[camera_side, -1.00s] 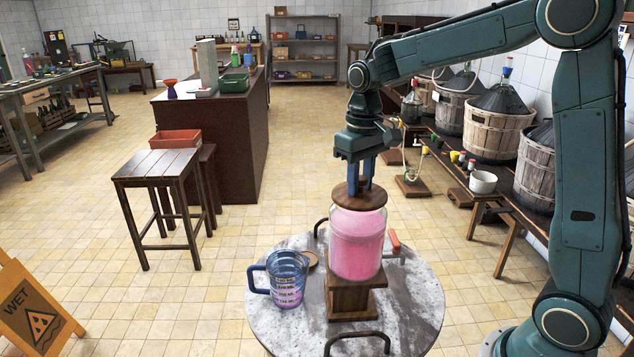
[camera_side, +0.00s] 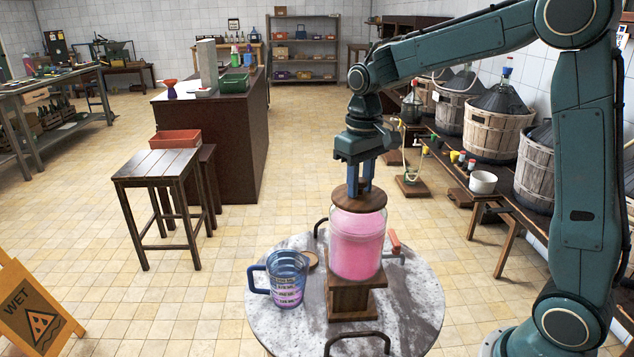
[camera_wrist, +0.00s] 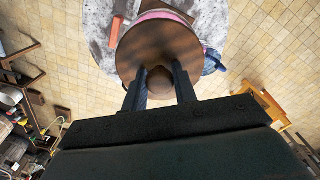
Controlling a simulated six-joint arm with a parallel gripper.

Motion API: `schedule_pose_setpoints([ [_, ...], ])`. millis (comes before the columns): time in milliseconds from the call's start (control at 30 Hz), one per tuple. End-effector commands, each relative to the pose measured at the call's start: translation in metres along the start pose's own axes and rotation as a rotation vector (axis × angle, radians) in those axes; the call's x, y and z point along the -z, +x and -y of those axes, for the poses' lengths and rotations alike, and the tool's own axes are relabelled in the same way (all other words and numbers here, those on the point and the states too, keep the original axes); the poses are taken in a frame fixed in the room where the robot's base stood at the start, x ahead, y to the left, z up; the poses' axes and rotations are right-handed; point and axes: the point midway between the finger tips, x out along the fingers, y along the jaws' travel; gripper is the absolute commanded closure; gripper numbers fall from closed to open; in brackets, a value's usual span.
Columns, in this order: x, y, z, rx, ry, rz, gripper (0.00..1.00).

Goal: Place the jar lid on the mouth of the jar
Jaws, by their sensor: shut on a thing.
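The jar (camera_side: 357,243) is clear glass with pink contents and stands upright on a wooden block (camera_side: 350,301) on the round table. The jar lid (camera_side: 358,199) is a round brown wooden disc with a knob, level at the jar's mouth. Whether it rests fully on the rim I cannot tell. My gripper (camera_side: 359,188) points down over the jar and is shut on the lid's knob. In the wrist view the fingers of my gripper (camera_wrist: 161,88) flank the knob, and the lid (camera_wrist: 158,50) hides most of the jar (camera_wrist: 165,15).
A blue measuring jug (camera_side: 288,279) stands left of the jar on the round grey table (camera_side: 410,312). A small wooden disc (camera_side: 310,261) lies between them. A red-handled part (camera_side: 394,243) is just right of the jar. Black handles (camera_side: 357,338) rise at the table's edge.

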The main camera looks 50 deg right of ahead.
Motion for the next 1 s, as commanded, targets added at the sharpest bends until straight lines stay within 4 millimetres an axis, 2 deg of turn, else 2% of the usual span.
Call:
schedule_pose_setpoints([
  [700, -0.0002, 0.0086, 0.0, 0.0, 0.0, 0.0, 0.95],
  [733, -0.0002, 0.0086, 0.0, 0.0, 0.0, 0.001, 0.66],
  [833, -0.0002, 0.0086, 0.0, 0.0, 0.0, 0.001, 0.47],
  [1000, -0.0002, 0.0086, 0.0, 0.0, 0.0, 0.001, 0.47],
])
